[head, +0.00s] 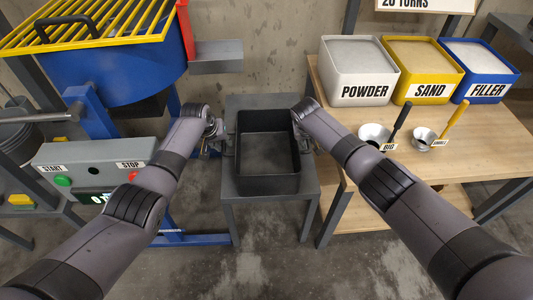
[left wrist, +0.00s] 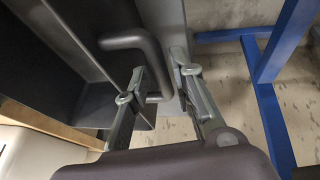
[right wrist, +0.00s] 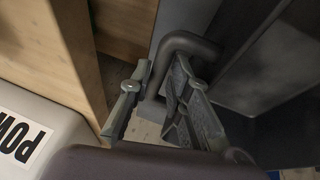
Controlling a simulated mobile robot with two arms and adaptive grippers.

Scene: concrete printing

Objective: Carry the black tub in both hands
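The black tub (head: 268,185) is an open, empty-looking box resting on a grey stand in the middle of the head view. It has a bar handle on each side: the left handle (left wrist: 152,62) shows in the left wrist view and the right handle (right wrist: 160,70) in the right wrist view. My left gripper (head: 222,143) is at the tub's left side, its fingers open on either side of the left handle. My right gripper (head: 306,144) is at the right side, its fingers open around the right handle. Finger contact with the handles is not clear.
The grey stand (head: 235,104) sits between a blue mixer (head: 115,70) with yellow grate and a wooden table (head: 470,165). The table holds powder (head: 358,72), sand (head: 422,70) and filler (head: 478,72) bins and two scoops. A start/stop control box (head: 95,162) is at left.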

